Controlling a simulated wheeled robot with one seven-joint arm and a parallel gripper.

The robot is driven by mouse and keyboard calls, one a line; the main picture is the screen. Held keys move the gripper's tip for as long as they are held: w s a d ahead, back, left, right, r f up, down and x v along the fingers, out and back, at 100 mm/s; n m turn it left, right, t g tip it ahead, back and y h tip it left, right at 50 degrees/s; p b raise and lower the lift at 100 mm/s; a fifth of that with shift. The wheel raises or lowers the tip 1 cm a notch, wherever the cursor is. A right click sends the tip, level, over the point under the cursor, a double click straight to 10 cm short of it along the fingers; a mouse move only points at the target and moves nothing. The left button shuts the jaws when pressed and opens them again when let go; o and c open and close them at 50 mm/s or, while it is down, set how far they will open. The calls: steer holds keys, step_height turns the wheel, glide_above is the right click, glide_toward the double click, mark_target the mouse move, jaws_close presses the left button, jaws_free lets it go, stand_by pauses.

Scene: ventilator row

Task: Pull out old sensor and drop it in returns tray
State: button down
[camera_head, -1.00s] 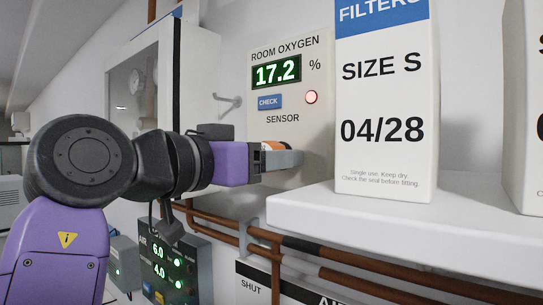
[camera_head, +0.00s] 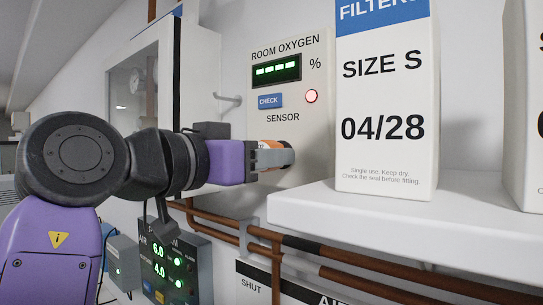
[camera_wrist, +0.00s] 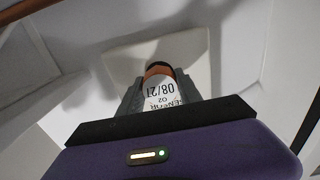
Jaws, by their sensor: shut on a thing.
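My gripper (camera_head: 272,155) is shut on the old sensor (camera_head: 270,145), a small cylinder with an orange band, in front of the room oxygen panel (camera_head: 318,127). A dark round opening (camera_head: 289,152) shows at the panel just beyond the fingertips. The panel's display (camera_head: 276,69) shows four green dashes, and a red lamp (camera_head: 311,96) is lit. I see no returns tray.
A white shelf (camera_head: 400,215) juts out right of my gripper, carrying a filter box (camera_head: 383,100) marked 04/28. A glass-fronted cabinet (camera_head: 140,85) hangs behind my arm. Copper pipes (camera_head: 215,222) and a gauge box (camera_head: 172,268) are below.

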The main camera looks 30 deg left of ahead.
steer(key=s+b, duration=0.1)
steer(key=s, duration=0.5)
steer(key=shift+s+a, duration=0.25)
steer(key=shift+s, duration=0.1)
stand_by(1.0)
